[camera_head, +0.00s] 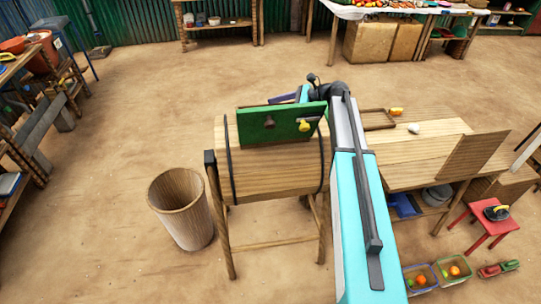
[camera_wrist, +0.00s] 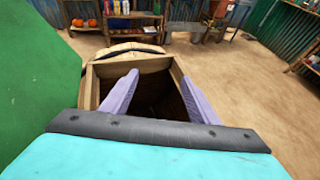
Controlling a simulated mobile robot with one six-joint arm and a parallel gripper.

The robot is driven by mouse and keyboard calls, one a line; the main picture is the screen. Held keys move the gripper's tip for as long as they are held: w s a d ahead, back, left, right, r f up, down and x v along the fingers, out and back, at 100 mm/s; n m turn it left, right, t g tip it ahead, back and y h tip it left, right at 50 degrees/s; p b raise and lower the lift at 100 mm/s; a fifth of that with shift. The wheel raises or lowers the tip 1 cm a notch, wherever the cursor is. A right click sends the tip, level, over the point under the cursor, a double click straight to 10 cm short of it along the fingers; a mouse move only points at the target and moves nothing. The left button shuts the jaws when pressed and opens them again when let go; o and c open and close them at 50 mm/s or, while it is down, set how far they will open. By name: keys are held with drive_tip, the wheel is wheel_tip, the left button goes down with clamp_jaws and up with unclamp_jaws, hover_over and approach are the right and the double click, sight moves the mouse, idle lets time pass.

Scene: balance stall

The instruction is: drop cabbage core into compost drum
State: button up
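The compost drum (camera_head: 270,172) is a wooden barrel on a wooden stand, with dark bands. Its green hatch lid (camera_head: 270,122) stands raised, with a yellow knob. In the wrist view the drum's square wooden opening (camera_wrist: 172,62) lies below my gripper (camera_wrist: 160,88), and its inside is dark. The two purple fingers are wide apart with nothing visible between them. In the head view the lid and arm hide most of my gripper. A small pale lump (camera_head: 414,128), possibly the cabbage core, lies on the wooden table. I see no core inside the drum.
The wooden table (camera_head: 430,150) stands right of the drum, holding a shallow tray (camera_head: 379,119) and a yellow-orange item (camera_head: 396,111). A round bin (camera_head: 182,208) stands left of the drum. A red stool (camera_head: 492,219) and produce crates (camera_head: 455,269) are at lower right. Open dirt floor lies behind.

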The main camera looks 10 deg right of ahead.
drive_tip(key=b+v, duration=0.3)
drive_tip(key=v, duration=1.1)
drive_tip(key=shift+b, duration=0.4)
drive_tip(key=shift+f, duration=0.1)
idle(0.4)
